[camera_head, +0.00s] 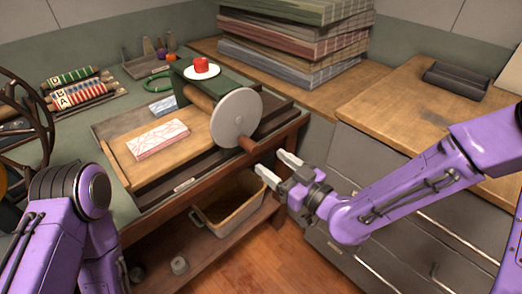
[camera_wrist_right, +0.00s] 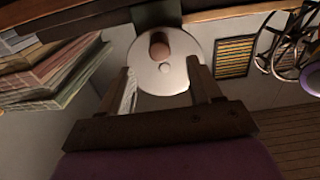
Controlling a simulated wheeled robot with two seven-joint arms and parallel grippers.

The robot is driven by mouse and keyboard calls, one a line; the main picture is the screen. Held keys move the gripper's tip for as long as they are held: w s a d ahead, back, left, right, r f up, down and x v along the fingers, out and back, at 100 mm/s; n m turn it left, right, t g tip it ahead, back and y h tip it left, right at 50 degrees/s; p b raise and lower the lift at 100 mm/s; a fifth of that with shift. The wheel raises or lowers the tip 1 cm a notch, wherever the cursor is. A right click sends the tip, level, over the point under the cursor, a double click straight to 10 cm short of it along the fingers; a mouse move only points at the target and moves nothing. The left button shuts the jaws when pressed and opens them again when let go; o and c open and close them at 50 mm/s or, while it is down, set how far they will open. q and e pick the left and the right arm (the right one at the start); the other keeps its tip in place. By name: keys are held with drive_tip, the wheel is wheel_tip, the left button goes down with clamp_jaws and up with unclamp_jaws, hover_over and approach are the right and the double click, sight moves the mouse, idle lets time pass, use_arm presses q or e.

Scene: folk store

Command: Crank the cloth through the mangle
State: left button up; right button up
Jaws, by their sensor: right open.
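The mangle (camera_head: 215,80) has a dark green frame, a wooden roller (camera_head: 198,97) and a grey crank disc (camera_head: 236,118) on its right side. A brown crank handle (camera_head: 247,145) sticks out low on the disc. A folded white cloth (camera_head: 158,138) with pinkish lines lies flat on the wooden bed, left of the roller. My right gripper (camera_head: 275,163) is open and empty, just below and right of the handle, apart from it. In the right wrist view the disc (camera_wrist_right: 165,80) and handle (camera_wrist_right: 159,46) show ahead, beyond the open fingers. My left gripper is out of view.
A red object on a white plate (camera_head: 202,72) sits on top of the mangle. A tan bin (camera_head: 228,210) stands on the shelf below. Stacked folded cloths (camera_head: 290,45) lie behind. A dark spoked wheel (camera_head: 22,125) stands at the left, near my left arm.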

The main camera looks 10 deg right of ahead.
sight(256, 150)
drive_tip(key=x, duration=0.9)
drive_tip(key=shift+f, duration=0.1)
drive_tip(key=c, duration=0.9)
